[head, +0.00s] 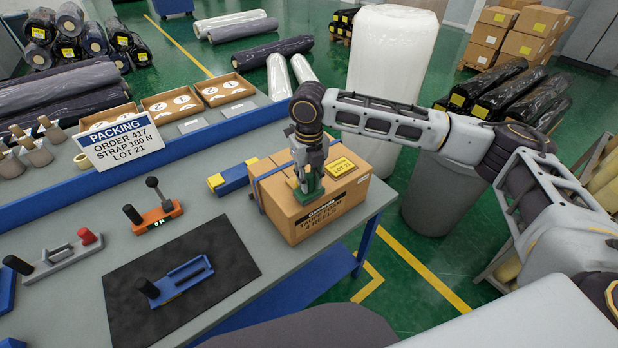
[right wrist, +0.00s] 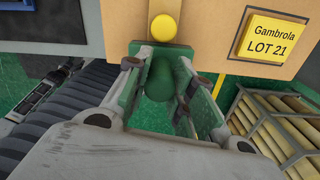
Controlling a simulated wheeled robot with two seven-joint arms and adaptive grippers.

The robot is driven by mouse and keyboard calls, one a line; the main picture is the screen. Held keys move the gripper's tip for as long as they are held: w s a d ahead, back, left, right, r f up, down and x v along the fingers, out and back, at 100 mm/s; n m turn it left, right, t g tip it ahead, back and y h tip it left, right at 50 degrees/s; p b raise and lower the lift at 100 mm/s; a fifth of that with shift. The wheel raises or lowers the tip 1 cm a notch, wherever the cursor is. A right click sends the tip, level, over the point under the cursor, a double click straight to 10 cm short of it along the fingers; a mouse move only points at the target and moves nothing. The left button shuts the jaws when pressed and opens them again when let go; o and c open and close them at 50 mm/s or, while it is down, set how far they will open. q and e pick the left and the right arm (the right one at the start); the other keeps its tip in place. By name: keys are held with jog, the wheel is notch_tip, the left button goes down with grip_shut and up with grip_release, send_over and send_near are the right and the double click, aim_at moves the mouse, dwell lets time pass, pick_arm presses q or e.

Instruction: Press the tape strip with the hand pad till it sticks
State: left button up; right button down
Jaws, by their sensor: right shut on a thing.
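A cardboard box (head: 300,222) stands at the right end of the grey table, with a blue strap around it and a yellow LOT 21 label (head: 340,167) on top. My right gripper (head: 309,172) is above the box, pointing down, and shut on the green hand pad (head: 308,190). The pad appears at the box top near its front edge; I cannot tell whether it touches. In the right wrist view the green pad's handle (right wrist: 160,80) sits between the fingers, below a yellow round spot (right wrist: 162,28). The tape strip cannot be made out. My left gripper is out of view.
A blue-and-yellow tool (head: 230,179) lies left of the box. A black mat (head: 215,310) holds a blue handled tool (head: 180,280). An orange tool (head: 157,217) and a packing sign (head: 120,140) stand further left. A tall wrapped roll (head: 390,60) stands behind the box.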

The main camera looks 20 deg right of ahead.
jog(key=shift+s+f, duration=0.15)
jog(key=shift+f, duration=0.35)
dwell(1.2)
jog(key=shift+r+p, duration=0.15)
jog(key=shift+p, duration=0.15)
jog(key=shift+r+p, duration=2.35)
jog(key=shift+p, duration=0.35)
jog(key=shift+r, duration=1.1)
